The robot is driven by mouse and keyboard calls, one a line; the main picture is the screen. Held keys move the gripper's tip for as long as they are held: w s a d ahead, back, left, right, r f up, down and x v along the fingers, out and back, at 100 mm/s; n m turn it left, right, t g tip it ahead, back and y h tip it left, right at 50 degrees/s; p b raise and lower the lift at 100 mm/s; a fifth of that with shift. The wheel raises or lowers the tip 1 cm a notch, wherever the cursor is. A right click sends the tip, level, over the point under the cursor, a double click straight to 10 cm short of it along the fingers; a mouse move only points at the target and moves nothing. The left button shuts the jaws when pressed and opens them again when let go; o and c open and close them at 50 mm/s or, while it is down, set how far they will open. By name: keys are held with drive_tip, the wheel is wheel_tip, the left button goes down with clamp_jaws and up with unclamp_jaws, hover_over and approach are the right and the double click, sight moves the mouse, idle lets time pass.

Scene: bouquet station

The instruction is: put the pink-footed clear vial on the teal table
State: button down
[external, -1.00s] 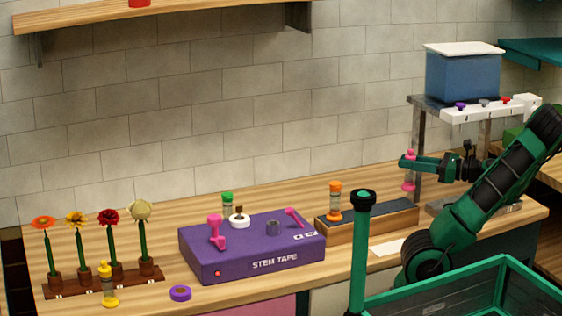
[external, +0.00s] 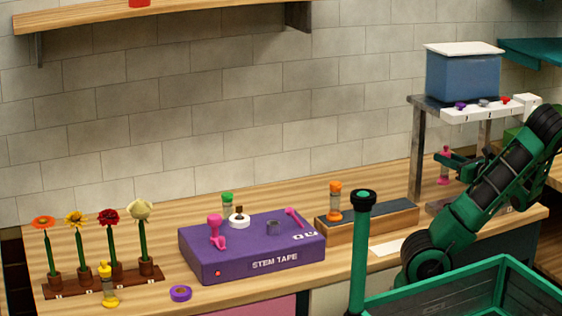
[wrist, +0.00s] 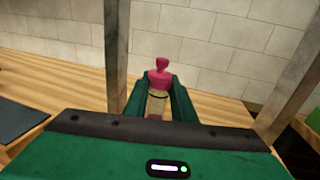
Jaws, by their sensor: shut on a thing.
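My gripper (external: 448,158) is shut on the pink-footed clear vial (external: 444,180), which is upright with a pink top and a pink base. In the wrist view the vial (wrist: 159,85) sits between the two green fingers, and its lower part is hidden. In the external view, my gripper and the vial show between the legs of the metal stand, below its top. A teal flat surface (external: 540,52) shows at the upper right edge; I cannot tell whether it is the teal table.
The metal stand (external: 415,150) carries a blue bin (external: 463,75). A purple stem tape box (external: 250,262) is in the middle of the counter. The wrist view shows a stand leg on either side.

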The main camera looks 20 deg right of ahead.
drive_tip(key=s+d+r+m+g+h, duration=0.25)
drive_tip(key=d+m+h, duration=0.25)
drive_tip(key=d+h, duration=0.35)
drive_tip(key=s+d+r+m+g+h, duration=0.1)
drive_tip(key=s+d+m+h, duration=0.2)
drive_tip(key=d+m+h, duration=0.35)
drive_tip(key=w+a+f+n+t+y, duration=0.2)
drive_tip(key=w+a+f+n+y, duration=0.3)
drive_tip(key=w, duration=0.4)
drive_tip(key=w+a+f+n+t+y, duration=0.25)
drive_tip(key=w+a+n+y, duration=0.35)
drive_tip(key=w, duration=0.3)
drive_tip(key=w+a+r+n+g+y, duration=0.4)
drive_tip(key=w+a+r+n+y, duration=0.15)
drive_tip(key=a+r+y, duration=0.45)
drive_tip(key=shift+y, duration=0.6)
drive_tip(key=f, duration=0.4)
drive_tip(key=d+f, duration=0.1)
drive_tip(key=f, duration=0.2)
drive_tip(key=s+f, duration=0.1)
drive_tip(key=f, duration=0.3)
drive_tip(key=shift+d+f, duration=0.2)
drive_tip(key=shift+f, duration=0.15)
